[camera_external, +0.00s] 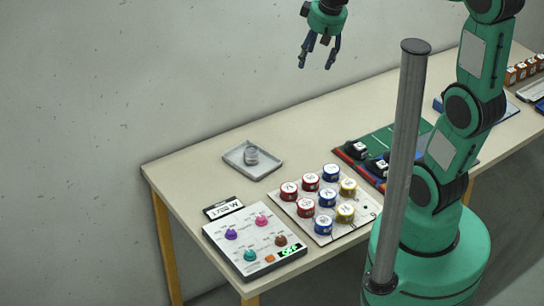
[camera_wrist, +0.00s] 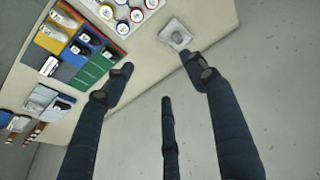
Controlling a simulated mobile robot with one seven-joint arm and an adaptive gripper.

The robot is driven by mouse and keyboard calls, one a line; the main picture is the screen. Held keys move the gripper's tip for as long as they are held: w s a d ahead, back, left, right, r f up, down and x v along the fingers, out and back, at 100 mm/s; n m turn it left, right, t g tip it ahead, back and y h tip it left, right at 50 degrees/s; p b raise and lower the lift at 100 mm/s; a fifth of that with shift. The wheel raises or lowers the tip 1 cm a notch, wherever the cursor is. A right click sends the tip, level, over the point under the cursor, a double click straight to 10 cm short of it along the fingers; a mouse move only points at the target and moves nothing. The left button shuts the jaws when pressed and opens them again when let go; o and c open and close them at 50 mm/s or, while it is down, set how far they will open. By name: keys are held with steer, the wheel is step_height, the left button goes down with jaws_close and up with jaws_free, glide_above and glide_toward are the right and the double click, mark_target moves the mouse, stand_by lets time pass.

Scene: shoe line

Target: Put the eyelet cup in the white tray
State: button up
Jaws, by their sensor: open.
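A small grey, see-through cup (camera_external: 251,154), which looks like the eyelet cup, stands inside the pale grey-white tray (camera_external: 233,158) at the back left of the table. No eyelets can be made out at this size. In the wrist view the tray (camera_wrist: 166,24) lies near the table edge, with the cup (camera_wrist: 178,37) in it. My gripper (camera_external: 316,65) is open and empty, high above the table's back edge, to the right of the tray and well clear of it. Its spread fingers (camera_wrist: 157,64) hold nothing in the wrist view.
A board of red, blue and yellow round tins (camera_external: 318,200) lies in front of the tray. A panel with coloured knobs (camera_external: 255,240) and a small black-and-white sign (camera_external: 223,208) are at front left. Coloured mats with shoes (camera_external: 378,155) lie right.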

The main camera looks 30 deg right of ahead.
steer(key=s+d+r+m+t, duration=0.1)
steer(key=s+r+t, duration=0.1)
steer(key=s, duration=1.7)
steer(key=shift+s+d+r, duration=0.2)
steer(key=shift+s+r, duration=0.1)
steer(key=shift+r, duration=0.1)
step_height(320, 180, down, 8)
steer(key=b, duration=0.8)
steer(key=shift+r, duration=0.15)
